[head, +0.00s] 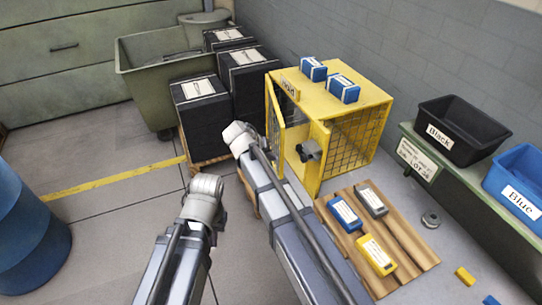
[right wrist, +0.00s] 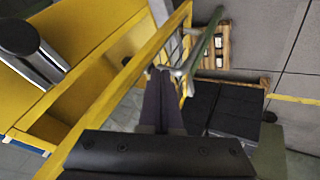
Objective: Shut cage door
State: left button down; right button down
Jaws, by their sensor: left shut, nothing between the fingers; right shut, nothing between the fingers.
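The yellow cage (head: 350,110) stands right of centre in the head view, with mesh sides. Its door (head: 274,125) is a yellow frame at the left front and stands open. A grey part (head: 308,150) shows in the opening. In the right wrist view, my right gripper (right wrist: 163,78) is shut and empty, its dark fingertips close to a yellow bar of the cage (right wrist: 110,95) and to mesh and grey rods; contact cannot be told. Its fingers are hidden in the head view. My left arm is left of the right arm, its fingers not visible.
Black boxes (head: 205,115) stand on a pallet left of the cage. A wooden board (head: 405,245) with labelled packs lies in front. Blue boxes (head: 343,88) lie on the cage top. A black bin (head: 465,125) and blue bin (head: 520,185) are right.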

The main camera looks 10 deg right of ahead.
pick_arm(q)
jog(key=shift+a, duration=0.2)
pick_arm(e)
jog(key=d, duration=1)
jog(key=shift+d, duration=0.15)
jog(key=shift+r, duration=0.1)
jog(key=shift+s, duration=0.1)
